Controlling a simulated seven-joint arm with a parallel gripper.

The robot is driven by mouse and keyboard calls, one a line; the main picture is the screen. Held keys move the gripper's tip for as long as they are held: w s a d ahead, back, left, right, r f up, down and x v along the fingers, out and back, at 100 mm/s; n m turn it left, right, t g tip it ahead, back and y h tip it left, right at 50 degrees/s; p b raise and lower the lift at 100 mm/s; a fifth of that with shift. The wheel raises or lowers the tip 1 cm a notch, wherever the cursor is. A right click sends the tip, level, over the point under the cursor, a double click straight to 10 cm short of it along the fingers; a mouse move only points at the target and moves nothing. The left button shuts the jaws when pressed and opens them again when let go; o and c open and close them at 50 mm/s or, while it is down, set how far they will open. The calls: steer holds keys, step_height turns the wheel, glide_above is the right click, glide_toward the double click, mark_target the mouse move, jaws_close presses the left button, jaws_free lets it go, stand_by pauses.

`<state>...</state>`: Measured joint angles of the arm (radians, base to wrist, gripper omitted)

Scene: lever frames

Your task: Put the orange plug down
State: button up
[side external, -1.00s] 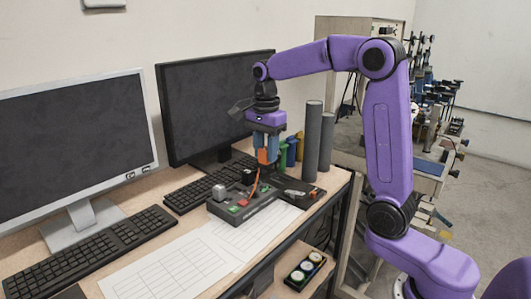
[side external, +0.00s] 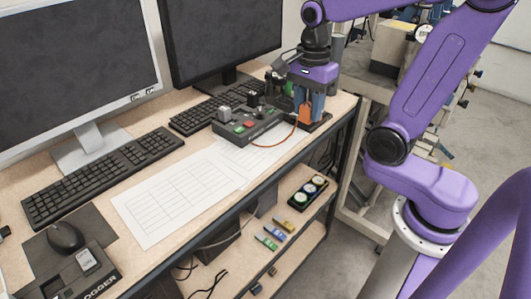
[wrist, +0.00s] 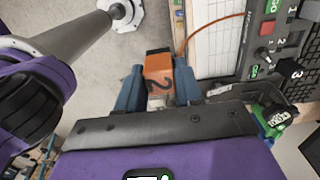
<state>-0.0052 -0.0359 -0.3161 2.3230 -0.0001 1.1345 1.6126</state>
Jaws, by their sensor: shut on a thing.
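My gripper (side external: 305,112) has blue fingers and is shut on the orange plug (side external: 304,118). In the wrist view the plug (wrist: 158,68), marked with a dark "2", sits between both fingertips (wrist: 158,85). A thin orange cable runs from it to the grey control box (side external: 232,131), left of the gripper in the side view. The plug is at the right end of the desk, over or near a flat dark board (side external: 322,125). I cannot tell whether it touches that board.
The box has raised knobs and coloured buttons. The desk's front edge is close to the gripper. A lower shelf holds a gauge block (side external: 308,191).

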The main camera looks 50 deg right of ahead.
steer(key=w+f, duration=0.7)
steer(key=w+a+f, duration=0.1)
steer(key=w+f, duration=0.2)
steer(key=w, duration=0.1)
steer(key=shift+w+f, duration=0.2)
steer(key=shift+f, duration=0.2)
steer(key=shift+w+a+f, duration=0.1)
steer(key=shift+w+f, duration=0.05)
steer(key=shift+f, duration=1.5)
steer(key=shift+f, duration=0.1)
steer(key=o, duration=1)
step_height(320, 180, up, 12)
steer(key=shift+r, duration=0.15)
